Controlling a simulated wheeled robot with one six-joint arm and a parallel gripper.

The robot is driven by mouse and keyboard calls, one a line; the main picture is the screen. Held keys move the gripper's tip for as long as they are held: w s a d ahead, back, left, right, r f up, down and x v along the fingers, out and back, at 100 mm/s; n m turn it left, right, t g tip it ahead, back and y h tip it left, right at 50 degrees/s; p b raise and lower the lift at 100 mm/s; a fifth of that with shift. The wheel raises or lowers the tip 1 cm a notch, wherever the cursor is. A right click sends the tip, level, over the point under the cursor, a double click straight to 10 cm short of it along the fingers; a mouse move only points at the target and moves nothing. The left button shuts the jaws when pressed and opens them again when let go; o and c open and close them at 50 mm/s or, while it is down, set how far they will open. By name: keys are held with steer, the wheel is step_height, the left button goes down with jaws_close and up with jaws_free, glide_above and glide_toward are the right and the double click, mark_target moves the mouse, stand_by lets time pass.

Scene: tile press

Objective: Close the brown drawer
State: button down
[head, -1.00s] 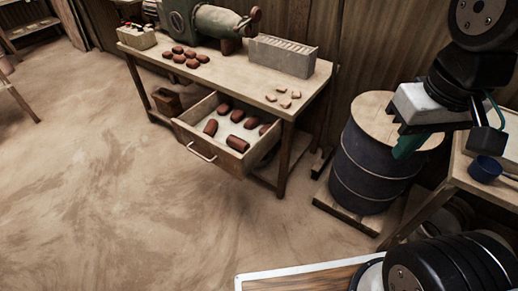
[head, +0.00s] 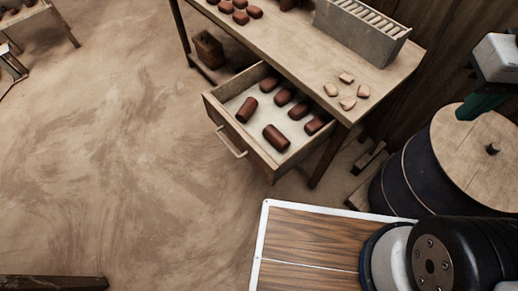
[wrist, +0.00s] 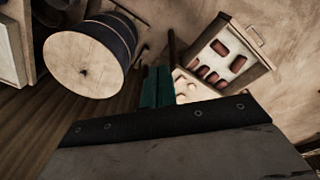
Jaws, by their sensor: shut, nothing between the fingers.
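The brown drawer (head: 240,138) stands pulled out from under the wooden workbench, with its bar handle (head: 231,142) facing the open floor at left. Several reddish-brown clay pieces (head: 276,137) lie inside on a pale bottom. The drawer also shows in the wrist view (wrist: 262,68), at the upper right, with its handle (wrist: 257,37) at the far side. My gripper (head: 482,104) is at the right edge of the head view, partly cut off, above the barrel and well apart from the drawer. Its teal fingers (wrist: 158,88) are together and empty in the wrist view.
The workbench top (head: 300,55) holds a grey slotted block (head: 360,35), small pale pieces (head: 346,90) and reddish pieces. A dark barrel with a wooden lid (head: 480,150) stands right of the bench. The floor left of the drawer is clear.

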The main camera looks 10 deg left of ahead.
steer(key=w+a+f+n+h, duration=0.1)
steer(key=w+a+f+n, duration=0.15)
steer(key=w+a, duration=0.2)
steer(key=n+t+h, duration=0.3)
steer(key=n+h, duration=0.2)
steer(key=n, duration=1.2)
glide_above(264, 164)
steer(key=s+a, duration=0.1)
step_height(264, 164, down, 20)
steer(key=s+a+f+n+t, duration=0.3)
steer(key=s+a+f+n, duration=0.45)
steer(key=s+f, duration=0.35)
steer(key=x, duration=0.4)
steer(key=w+x, duration=0.1)
steer(key=x, duration=0.4)
steer(key=w+r+x, duration=0.1)
steer(key=x, duration=0.3)
steer(key=shift+a+f, duration=0.15)
steer(key=shift+a, duration=0.15)
steer(key=shift+w+d, duration=0.3)
steer(key=shift+w, duration=0.1)
